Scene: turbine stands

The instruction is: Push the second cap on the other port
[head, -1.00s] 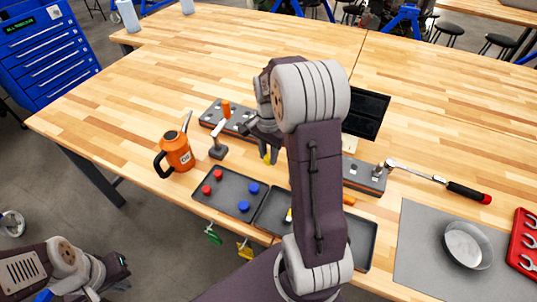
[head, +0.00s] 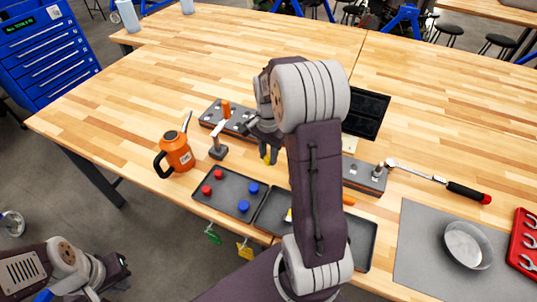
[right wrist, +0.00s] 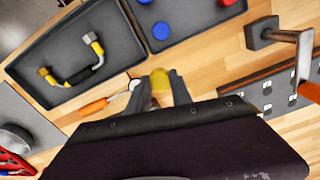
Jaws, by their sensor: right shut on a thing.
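My right gripper (right wrist: 159,93) is shut on a yellow cap (right wrist: 161,80), whose yellow end shows between the fingers in the right wrist view. In the head view this gripper (head: 267,155) hangs over the bench, behind the trays. A bent black pipe (right wrist: 82,75) with metal and yellow at its ends lies in a dark tray (right wrist: 22,65). Its ends are too small to tell cap from port. In the head view my right arm hides most of that tray. My left arm (head: 90,268) is low at the left, away from the bench; its fingers are unclear.
A tray (head: 222,204) holds red and blue caps. An orange can (head: 175,152), a metal-handled tool (head: 218,148) and a long grey block (head: 209,113) stand nearby. A ratchet (head: 435,180) and a round dish (head: 467,245) lie right.

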